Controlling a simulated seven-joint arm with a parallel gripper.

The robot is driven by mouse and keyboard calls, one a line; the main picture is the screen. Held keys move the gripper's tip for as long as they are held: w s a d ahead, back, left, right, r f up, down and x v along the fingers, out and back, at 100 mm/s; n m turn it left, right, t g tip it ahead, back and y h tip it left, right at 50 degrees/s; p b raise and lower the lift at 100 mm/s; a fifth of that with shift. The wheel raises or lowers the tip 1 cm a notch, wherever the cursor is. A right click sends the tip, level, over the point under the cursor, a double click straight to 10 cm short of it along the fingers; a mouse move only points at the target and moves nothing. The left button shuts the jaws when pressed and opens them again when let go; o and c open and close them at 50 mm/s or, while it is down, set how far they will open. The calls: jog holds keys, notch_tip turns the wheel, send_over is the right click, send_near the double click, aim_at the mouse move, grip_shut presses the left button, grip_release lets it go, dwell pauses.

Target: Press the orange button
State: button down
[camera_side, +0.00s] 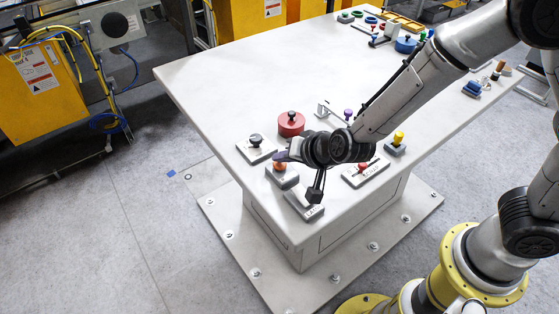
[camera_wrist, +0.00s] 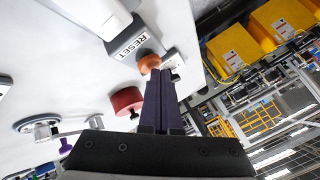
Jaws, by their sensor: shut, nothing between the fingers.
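The orange button (camera_side: 279,167) is a round cap on a grey block (camera_side: 286,179) near the table's front left corner. In the wrist view, the orange button (camera_wrist: 149,63) shows just beyond the fingertips, partly covered by them. My gripper (camera_side: 281,156) is shut and empty, its dark fingers at the button in the side view. In the wrist view my gripper (camera_wrist: 166,75) has its two fingers side by side. I cannot tell whether the tips touch the cap or how far it is pressed.
A red round part (camera_side: 291,124), a black-knobbed block (camera_side: 256,147), a red-knobbed block (camera_side: 364,172) and a yellow button (camera_side: 398,138) stand nearby. The table's (camera_side: 230,90) left and middle area is clear.

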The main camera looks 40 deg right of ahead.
aim_at(283, 167)
jog(key=shift+r, duration=0.55)
notch_tip(283, 167, up, 6)
dwell(0.6)
jog(key=d+r+t, duration=0.3)
jog(key=d+r, duration=0.7)
jog(key=r, duration=0.5)
jog(key=s+d+r+n+y, duration=0.2)
jog(key=s+r, duration=0.2)
jog(key=s, duration=0.2)
jog(key=s+d+f+n+g+h, duration=0.1)
jog(key=s+d+f+n+g, duration=0.1)
jog(key=s, duration=0.4)
jog(key=s+d+f+n+g+h, duration=0.1)
jog(key=s+d+f+n+g, duration=0.1)
jog(key=s+f, duration=0.2)
jog(key=s+d+f+n+g+h, duration=0.1)
jog(key=s+f, duration=0.3)
jog(key=s, duration=0.5)
jog(key=shift+s+d+n+g, duration=0.25)
jog(key=shift+d+n+g, duration=0.15)
jog(key=shift+d+g, duration=0.45)
